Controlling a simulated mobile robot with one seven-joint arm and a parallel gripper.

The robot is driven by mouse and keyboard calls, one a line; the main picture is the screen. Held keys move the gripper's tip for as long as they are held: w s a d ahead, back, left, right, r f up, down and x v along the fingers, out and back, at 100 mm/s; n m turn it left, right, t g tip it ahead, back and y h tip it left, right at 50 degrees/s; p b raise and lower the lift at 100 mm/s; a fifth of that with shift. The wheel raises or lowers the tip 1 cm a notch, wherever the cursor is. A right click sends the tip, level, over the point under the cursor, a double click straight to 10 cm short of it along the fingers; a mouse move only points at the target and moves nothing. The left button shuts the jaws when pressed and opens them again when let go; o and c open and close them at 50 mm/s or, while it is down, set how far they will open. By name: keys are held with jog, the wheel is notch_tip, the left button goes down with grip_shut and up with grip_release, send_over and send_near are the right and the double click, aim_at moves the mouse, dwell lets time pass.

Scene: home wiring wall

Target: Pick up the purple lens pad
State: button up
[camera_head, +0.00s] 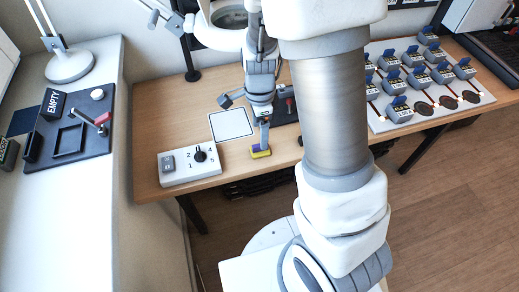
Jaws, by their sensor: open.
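The purple lens pad (255,149) shows as a small purple patch with yellow around it, near the front edge of the wooden table (150,150). My gripper (264,142) points down right over it, with its fingers at or just above the pad. The jaws are open. The fingers partly cover the pad, and I cannot tell whether they touch it.
A white box with a numbered dial (199,156) stands left of the pad. A white square plate (230,124) lies behind. A board with several blue-topped blocks (438,84) is at right. A black panel (75,137) lies on the white counter (60,220).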

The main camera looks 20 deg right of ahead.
aim_at(260, 149)
notch_tip(260, 149, down, 8)
jog(key=shift+w+r+b, duration=0.1)
jog(key=shift+r+b, duration=0.05)
jog(key=shift+b, duration=1)
grip_shut()
